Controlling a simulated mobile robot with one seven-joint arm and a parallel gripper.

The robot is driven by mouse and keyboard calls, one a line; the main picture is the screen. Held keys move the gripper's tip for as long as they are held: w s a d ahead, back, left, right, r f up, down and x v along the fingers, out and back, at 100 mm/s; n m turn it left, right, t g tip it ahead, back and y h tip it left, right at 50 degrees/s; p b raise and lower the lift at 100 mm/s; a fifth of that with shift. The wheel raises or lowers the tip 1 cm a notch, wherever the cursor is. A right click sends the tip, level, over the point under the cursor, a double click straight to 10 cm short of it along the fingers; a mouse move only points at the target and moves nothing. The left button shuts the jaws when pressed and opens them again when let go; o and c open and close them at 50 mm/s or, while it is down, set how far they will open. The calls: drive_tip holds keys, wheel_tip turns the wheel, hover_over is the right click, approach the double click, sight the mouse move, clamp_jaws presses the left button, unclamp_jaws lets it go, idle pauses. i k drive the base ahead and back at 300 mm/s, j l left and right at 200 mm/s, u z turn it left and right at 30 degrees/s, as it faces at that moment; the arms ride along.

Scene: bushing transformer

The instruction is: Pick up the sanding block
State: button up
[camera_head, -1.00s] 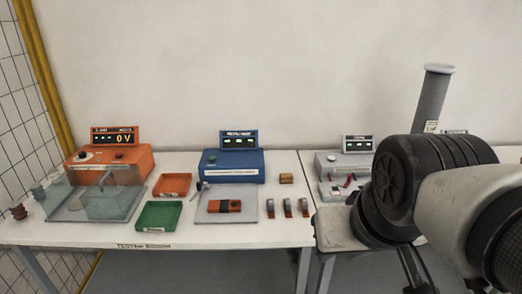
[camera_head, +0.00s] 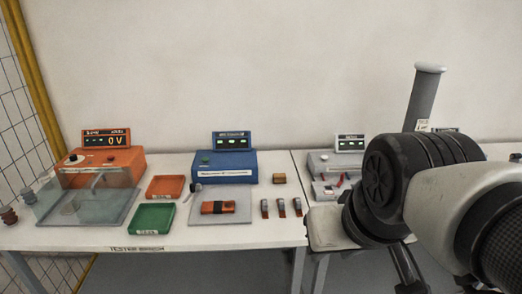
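A small brown block (camera_head: 279,178), which looks like the sanding block, sits on the white table at the back, just right of the blue instrument. It stands apart from the things around it, and nothing hides it. My arm fills the right side of the view, well to the right of the block. A dark part low on the arm (camera_head: 408,272) may be my gripper. Its fingertips cannot be made out, so I cannot tell whether it is open or holds anything.
The blue instrument (camera_head: 229,167) is left of the block. Several small metal-and-orange pieces (camera_head: 281,208) stand in front of it. A grey mat (camera_head: 238,219) bears an orange-and-black piece (camera_head: 218,207). Orange (camera_head: 165,187) and green (camera_head: 153,218) trays and an orange tester (camera_head: 128,162) are farther left.

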sight(279, 177)
drive_tip(key=i+l, duration=0.1)
drive_tip(key=i, duration=1)
